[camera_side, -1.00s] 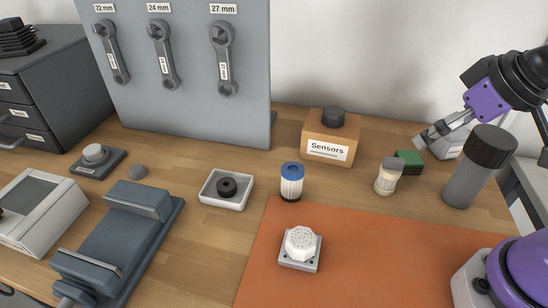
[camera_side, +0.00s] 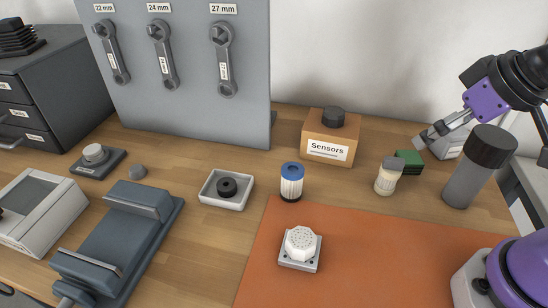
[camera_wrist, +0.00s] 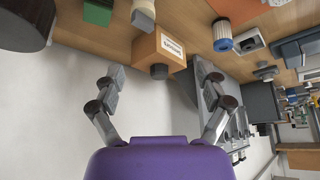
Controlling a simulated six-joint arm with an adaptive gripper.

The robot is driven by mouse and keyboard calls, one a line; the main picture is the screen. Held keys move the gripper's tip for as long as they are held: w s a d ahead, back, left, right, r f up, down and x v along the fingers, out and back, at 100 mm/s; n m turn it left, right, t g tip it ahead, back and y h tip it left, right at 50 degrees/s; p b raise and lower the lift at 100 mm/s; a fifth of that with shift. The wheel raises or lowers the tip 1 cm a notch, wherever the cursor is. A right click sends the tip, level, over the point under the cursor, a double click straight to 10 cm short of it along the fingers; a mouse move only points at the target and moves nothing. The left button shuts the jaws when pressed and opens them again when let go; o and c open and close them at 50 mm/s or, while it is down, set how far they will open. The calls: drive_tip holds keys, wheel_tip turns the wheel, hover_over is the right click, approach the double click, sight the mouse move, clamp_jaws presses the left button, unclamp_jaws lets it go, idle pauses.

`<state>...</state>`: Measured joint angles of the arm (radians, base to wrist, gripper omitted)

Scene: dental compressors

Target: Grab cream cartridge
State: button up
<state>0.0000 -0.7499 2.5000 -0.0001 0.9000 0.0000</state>
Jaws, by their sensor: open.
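The cream cartridge (camera_side: 387,178) is a small pale cylinder with a beige-grey top. It stands upright on the wooden bench, just behind the orange mat and in front of the green block. It also appears at the top edge of the wrist view (camera_wrist: 143,13), partly cut off. My gripper (camera_side: 428,137) is open and empty, raised above and to the right of the cartridge in the side view. In the wrist view both fingers (camera_wrist: 158,74) are spread apart, with nothing between them.
A tall grey cylinder with a dark cap (camera_side: 478,168) stands right of the cartridge. The green block (camera_side: 410,161) is close behind it. The Sensors box (camera_side: 317,146), a blue-topped cartridge (camera_side: 291,182) and a white tray (camera_side: 226,202) are leftward. The orange mat (camera_side: 400,255) holds a white part (camera_side: 300,244).

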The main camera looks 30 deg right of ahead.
idle(0.3)
drive_tip(key=g, duration=0.5)
hover_over(394, 159)
wheel_tip(394, 159, down, 6)
drive_tip(key=shift+s+a+r, duration=0.1)
drive_tip(key=shift+s+a, duration=0.05)
drive_tip(key=shift+g, duration=0.3)
wheel_tip(394, 159, down, 6)
drive_tip(key=shift+r, duration=0.2)
drive_tip(key=shift+d+f, duration=0.2)
drive_tip(key=shift+f, duration=2.6)
drive_tip(key=c, duration=1.2)
